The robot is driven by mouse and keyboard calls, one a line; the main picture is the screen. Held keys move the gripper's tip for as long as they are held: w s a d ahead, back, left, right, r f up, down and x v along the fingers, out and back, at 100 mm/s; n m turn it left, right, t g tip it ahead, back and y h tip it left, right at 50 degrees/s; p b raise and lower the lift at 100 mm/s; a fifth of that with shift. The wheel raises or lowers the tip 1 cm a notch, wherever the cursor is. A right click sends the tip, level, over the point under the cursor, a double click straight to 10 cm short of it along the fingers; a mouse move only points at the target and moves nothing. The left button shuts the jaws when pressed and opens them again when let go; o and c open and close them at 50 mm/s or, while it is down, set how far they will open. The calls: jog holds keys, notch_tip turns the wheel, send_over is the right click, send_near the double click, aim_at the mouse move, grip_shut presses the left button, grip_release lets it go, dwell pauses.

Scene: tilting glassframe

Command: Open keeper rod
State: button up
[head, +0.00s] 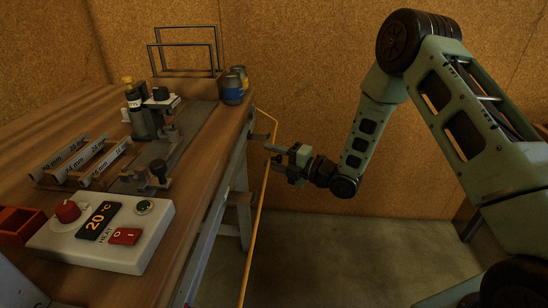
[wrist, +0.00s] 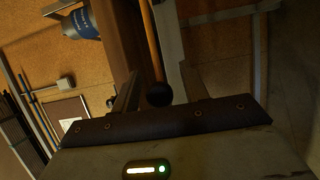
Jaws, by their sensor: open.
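A thin orange-yellow rod or line (head: 259,205) runs down beside the bench's right edge in the head view; I cannot tell for certain that it is the keeper rod. In the wrist view an orange bar (wrist: 153,45) leads to a dark round knob (wrist: 159,94) in front of my gripper, between its fingers. My gripper (head: 272,154) is open and empty, just right of the bench edge, with its fingers pointing left toward the bench and close to the orange line. Contact cannot be made out.
The wooden bench (head: 190,175) carries a heater control box (head: 80,255) reading 20 °C, several marked metal bars (head: 85,153), a clamp fixture (head: 148,122) and a wire rack (head: 185,45). Blue cans (head: 233,90) stand near the bench's right edge. The floor (head: 330,250) right of the bench is clear.

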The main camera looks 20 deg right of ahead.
grip_shut()
